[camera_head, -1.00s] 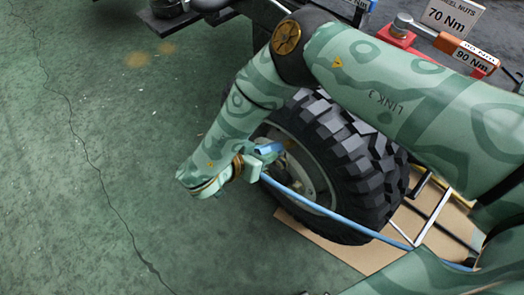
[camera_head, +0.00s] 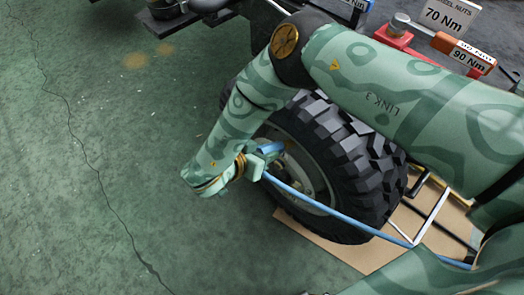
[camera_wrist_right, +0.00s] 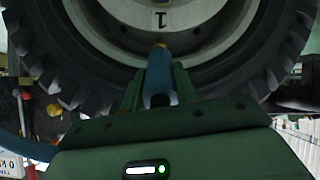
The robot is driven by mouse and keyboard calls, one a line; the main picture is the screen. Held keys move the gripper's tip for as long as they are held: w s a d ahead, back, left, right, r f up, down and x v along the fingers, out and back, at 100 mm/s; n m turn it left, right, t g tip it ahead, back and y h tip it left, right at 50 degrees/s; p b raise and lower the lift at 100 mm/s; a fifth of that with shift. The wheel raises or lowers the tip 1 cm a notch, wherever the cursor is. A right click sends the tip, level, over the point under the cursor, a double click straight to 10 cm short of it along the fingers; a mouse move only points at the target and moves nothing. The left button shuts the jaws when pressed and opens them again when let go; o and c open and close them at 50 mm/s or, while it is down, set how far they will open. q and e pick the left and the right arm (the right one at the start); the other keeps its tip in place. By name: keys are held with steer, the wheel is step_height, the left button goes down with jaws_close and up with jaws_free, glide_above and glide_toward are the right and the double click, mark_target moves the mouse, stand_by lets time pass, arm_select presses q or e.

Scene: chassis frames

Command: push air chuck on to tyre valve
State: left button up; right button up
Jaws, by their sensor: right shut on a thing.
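The tyre (camera_head: 345,150) stands upright with its pale wheel rim (camera_head: 302,170) facing left. In the right wrist view the tyre (camera_wrist_right: 40,65) and the rim, marked 1, fill the top. My right gripper (camera_head: 265,160) is shut on the blue air chuck (camera_head: 270,148), in front of the rim. In the right wrist view the chuck (camera_wrist_right: 160,78) lies between the fingers and points at the rim. A brass-coloured tip shows at its far end, against the rim's lower part. The valve itself cannot be made out, nor whether chuck and valve touch. My left gripper is not seen.
A blue hose (camera_head: 325,211) runs from the chuck past the tyre to the lower right. A cardboard sheet (camera_head: 335,250) lies under the wheel. Torque tools (camera_head: 455,50) and signs (camera_head: 452,15) are at the top right. The green floor at left is clear.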

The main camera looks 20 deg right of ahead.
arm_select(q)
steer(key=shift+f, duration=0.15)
arm_select(e)
steer(key=shift+x, duration=1.15)
steer(key=o, duration=1.1)
steer(key=shift+o, duration=0.2)
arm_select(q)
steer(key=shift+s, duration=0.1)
arm_select(e)
steer(key=shift+a+r, duration=0.3)
steer(key=shift+r, duration=0.05)
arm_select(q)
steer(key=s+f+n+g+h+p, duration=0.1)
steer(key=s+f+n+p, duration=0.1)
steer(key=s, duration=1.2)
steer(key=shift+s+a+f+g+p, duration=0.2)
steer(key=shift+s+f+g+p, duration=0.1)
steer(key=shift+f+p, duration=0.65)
arm_select(e)
steer(key=v, duration=1.5)
steer(key=shift+s+a, duration=0.15)
steer(key=shift+a, duration=0.05)
